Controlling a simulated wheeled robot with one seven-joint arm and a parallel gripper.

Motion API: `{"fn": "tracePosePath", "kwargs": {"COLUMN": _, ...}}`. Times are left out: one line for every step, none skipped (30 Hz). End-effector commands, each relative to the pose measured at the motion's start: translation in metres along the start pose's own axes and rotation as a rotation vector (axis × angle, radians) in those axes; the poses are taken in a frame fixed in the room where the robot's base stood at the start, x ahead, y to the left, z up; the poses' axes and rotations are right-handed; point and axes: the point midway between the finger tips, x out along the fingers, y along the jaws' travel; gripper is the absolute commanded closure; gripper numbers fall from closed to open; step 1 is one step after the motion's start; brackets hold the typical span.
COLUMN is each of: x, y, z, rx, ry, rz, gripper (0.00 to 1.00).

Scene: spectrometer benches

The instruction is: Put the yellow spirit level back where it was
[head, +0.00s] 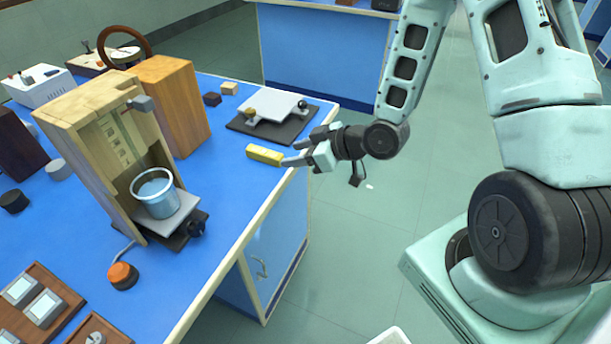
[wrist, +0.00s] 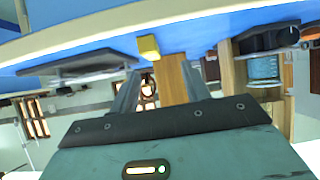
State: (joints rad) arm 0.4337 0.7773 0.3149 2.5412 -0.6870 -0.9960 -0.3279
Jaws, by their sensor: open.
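The yellow spirit level (head: 264,155) lies on the blue bench top near its right edge, in front of the grey plate device. In the wrist view the yellow spirit level (wrist: 149,47) shows end-on, ahead of and between the fingers. My gripper (head: 288,154) is open, just to the right of the level at the bench edge. In the wrist view my gripper (wrist: 160,90) has its two fingers apart with nothing between them. I cannot tell whether a fingertip touches the level.
A grey plate device (head: 275,108) stands behind the level. A wooden housing (head: 90,150) holds a metal beaker (head: 154,192) on a small stage. An orange-brown wooden block (head: 178,105) and an orange knob (head: 122,275) are also on the blue bench (head: 225,185). Bench surface around the level is clear.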

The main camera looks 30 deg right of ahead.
Motion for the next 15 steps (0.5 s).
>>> {"fn": "tracePosePath", "kwargs": {"x": 0.003, "y": -0.012, "z": -0.008, "rx": -0.035, "ry": -0.067, "rz": -0.018, "gripper": 0.53}}
{"fn": "tracePosePath", "kwargs": {"x": 0.004, "y": -0.018, "z": -0.011, "rx": -0.047, "ry": -0.118, "rz": -0.024, "gripper": 0.53}}
{"fn": "tracePosePath", "kwargs": {"x": 0.004, "y": -0.028, "z": -0.015, "rx": -0.061, "ry": -0.19, "rz": -0.029, "gripper": 0.53}}
{"fn": "tracePosePath", "kwargs": {"x": 0.002, "y": -0.036, "z": -0.018, "rx": -0.07, "ry": -0.244, "rz": -0.031, "gripper": 0.53}}
{"fn": "tracePosePath", "kwargs": {"x": -0.001, "y": -0.045, "z": -0.021, "rx": -0.077, "ry": -0.297, "rz": -0.031, "gripper": 0.53}}
{"fn": "tracePosePath", "kwargs": {"x": -0.006, "y": -0.056, "z": -0.025, "rx": -0.081, "ry": -0.366, "rz": -0.03, "gripper": 0.53}}
{"fn": "tracePosePath", "kwargs": {"x": -0.011, "y": -0.066, "z": -0.029, "rx": -0.081, "ry": -0.416, "rz": -0.028, "gripper": 0.53}}
{"fn": "tracePosePath", "kwargs": {"x": -0.017, "y": -0.076, "z": -0.032, "rx": -0.081, "ry": -0.463, "rz": -0.026, "gripper": 0.53}}
{"fn": "tracePosePath", "kwargs": {"x": -0.026, "y": -0.089, "z": -0.036, "rx": -0.076, "ry": -0.525, "rz": -0.021, "gripper": 0.53}}
{"fn": "tracePosePath", "kwargs": {"x": -0.034, "y": -0.101, "z": -0.04, "rx": -0.073, "ry": -0.57, "rz": -0.019, "gripper": 0.53}}
{"fn": "tracePosePath", "kwargs": {"x": -0.043, "y": -0.112, "z": -0.043, "rx": -0.067, "ry": -0.613, "rz": -0.017, "gripper": 0.53}}
{"fn": "tracePosePath", "kwargs": {"x": -0.056, "y": -0.128, "z": -0.046, "rx": -0.057, "ry": -0.669, "rz": -0.014, "gripper": 0.53}}
{"fn": "tracePosePath", "kwargs": {"x": -0.067, "y": -0.14, "z": -0.049, "rx": -0.048, "ry": -0.707, "rz": -0.014, "gripper": 0.53}}
{"fn": "tracePosePath", "kwargs": {"x": -0.078, "y": -0.152, "z": -0.051, "rx": -0.04, "ry": -0.744, "rz": -0.015, "gripper": 0.53}}
{"fn": "tracePosePath", "kwargs": {"x": -0.092, "y": -0.167, "z": -0.053, "rx": -0.027, "ry": -0.791, "rz": -0.016, "gripper": 0.53}}
